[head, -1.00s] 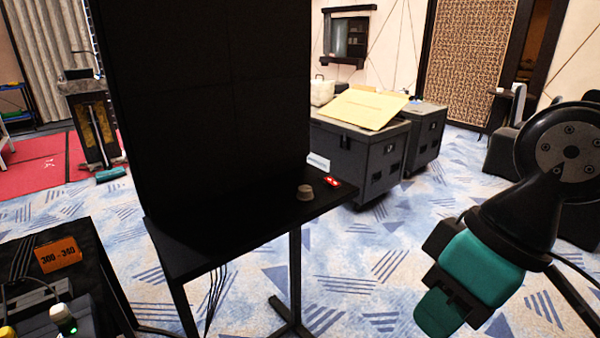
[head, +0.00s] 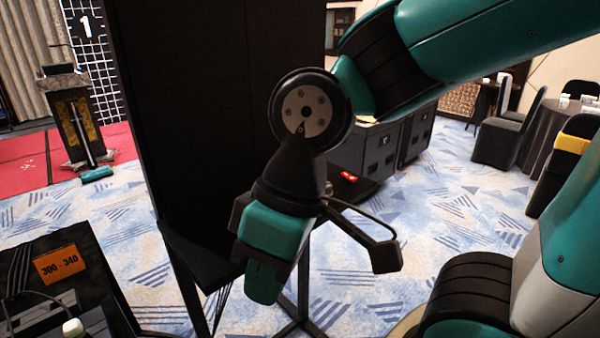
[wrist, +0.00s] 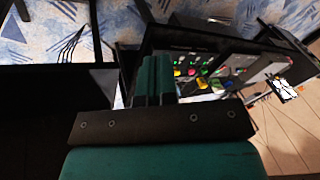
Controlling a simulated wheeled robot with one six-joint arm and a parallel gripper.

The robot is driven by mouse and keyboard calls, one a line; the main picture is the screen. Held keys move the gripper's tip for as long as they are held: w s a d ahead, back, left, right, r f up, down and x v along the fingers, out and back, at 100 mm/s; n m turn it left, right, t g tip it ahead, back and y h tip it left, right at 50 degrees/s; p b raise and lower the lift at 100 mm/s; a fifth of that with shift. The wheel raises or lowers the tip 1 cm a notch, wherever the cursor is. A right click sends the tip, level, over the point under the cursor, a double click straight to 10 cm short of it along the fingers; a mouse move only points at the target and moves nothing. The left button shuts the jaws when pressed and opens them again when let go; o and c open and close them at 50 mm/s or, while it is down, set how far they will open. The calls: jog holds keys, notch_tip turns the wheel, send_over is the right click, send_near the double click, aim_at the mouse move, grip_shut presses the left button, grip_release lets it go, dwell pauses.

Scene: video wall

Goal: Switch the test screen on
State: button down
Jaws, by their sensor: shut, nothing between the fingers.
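A small red object (head: 348,176) lies on the table's right part, beyond my gripper. My gripper (head: 262,290) is shut and empty, pointing down in front of the panel and hiding part of the table. In the wrist view its teal fingers (wrist: 153,80) are together; a console with lit coloured buttons (wrist: 200,75) lies beyond them.
A dark equipment table (head: 95,270) with an orange "300 - 340" card (head: 60,264) stands at lower left. Dark cases (head: 385,145) stand behind my arm. A lectern (head: 78,120) is at the back left. Covered chairs (head: 500,140) are at the right, with patterned carpet free between.

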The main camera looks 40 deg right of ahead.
jog(key=shift+w+a, duration=0.1)
jog(key=w+d+m+t+p, duration=0.1)
jog(key=w+d+m+t, duration=0.2)
jog(key=w+d+m, duration=0.55)
jog(key=w+d+m+t+p, duration=0.15)
jog(key=w+d+t, duration=0.3)
jog(key=w, duration=0.95)
jog(key=w+d+f+m+t+h+p, duration=0.1)
jog(key=d+m, duration=0.4)
jog(key=d, duration=1.1)
jog(key=w+d+f+m+t+h+p, duration=0.1)
jog(key=d+m+h, duration=0.4)
jog(key=d, duration=1.2)
jog(key=w+f+t+h, duration=0.1)
jog(key=t, duration=0.1)
jog(key=shift+d+m+t, duration=0.15)
jog(key=shift+m+t, duration=0.15)
jog(key=shift+t, duration=0.05)
